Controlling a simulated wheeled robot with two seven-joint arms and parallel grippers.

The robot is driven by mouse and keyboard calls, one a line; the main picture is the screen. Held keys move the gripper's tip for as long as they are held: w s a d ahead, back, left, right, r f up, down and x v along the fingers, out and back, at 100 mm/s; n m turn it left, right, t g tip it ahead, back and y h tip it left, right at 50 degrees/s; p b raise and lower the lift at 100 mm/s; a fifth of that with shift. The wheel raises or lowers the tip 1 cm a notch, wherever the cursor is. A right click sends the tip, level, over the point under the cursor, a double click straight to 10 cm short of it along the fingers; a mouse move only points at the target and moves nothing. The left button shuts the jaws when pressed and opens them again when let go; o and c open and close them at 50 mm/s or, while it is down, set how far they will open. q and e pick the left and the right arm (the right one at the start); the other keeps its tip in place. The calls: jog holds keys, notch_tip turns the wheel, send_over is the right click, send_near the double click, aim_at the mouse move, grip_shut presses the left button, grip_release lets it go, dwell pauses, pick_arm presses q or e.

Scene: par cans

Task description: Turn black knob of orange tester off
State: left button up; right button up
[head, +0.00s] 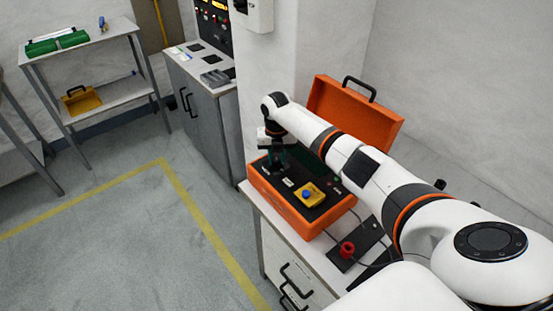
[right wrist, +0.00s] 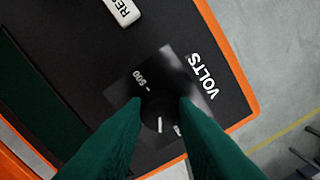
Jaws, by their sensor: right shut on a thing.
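The orange tester (head: 312,222) stands on a cabinet with its lid (head: 355,112) open behind it. Its black panel carries a yellow part with a blue button (head: 306,194). In the right wrist view the black knob (right wrist: 158,116) sits on a dark plate between the green fingertips of my right gripper (right wrist: 160,108). The gripper is shut on the knob. A white line shows on the knob, on the side away from the "500" mark. "VOLTS" is printed beside the plate. In the head view the right gripper (head: 274,158) is over the panel's far left part and hides the knob. My left gripper is out of view.
A red object (head: 347,249) and a black plate with cables lie on the cabinet top (head: 318,258) in front of the tester. A grey cabinet (head: 208,112) stands to the left.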

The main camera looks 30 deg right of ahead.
aim_at(277, 161)
jog(key=shift+n+b, duration=0.3)
jog(key=shift+n, duration=0.6)
jog(key=shift+f+n+b, duration=0.1)
jog(key=shift+n+b, duration=0.3)
jog(key=shift+n, duration=0.1)
jog(key=n+b, duration=0.3)
jog(key=b, duration=0.4)
jog(key=shift+f, duration=0.15)
jog(key=shift+r+n+b, duration=0.3)
jog(key=shift+n+b, duration=0.3)
jog(key=shift+b, duration=0.45)
jog(key=o, duration=1)
notch_tip(277, 161, up, 12)
jog(key=shift+f, duration=0.1)
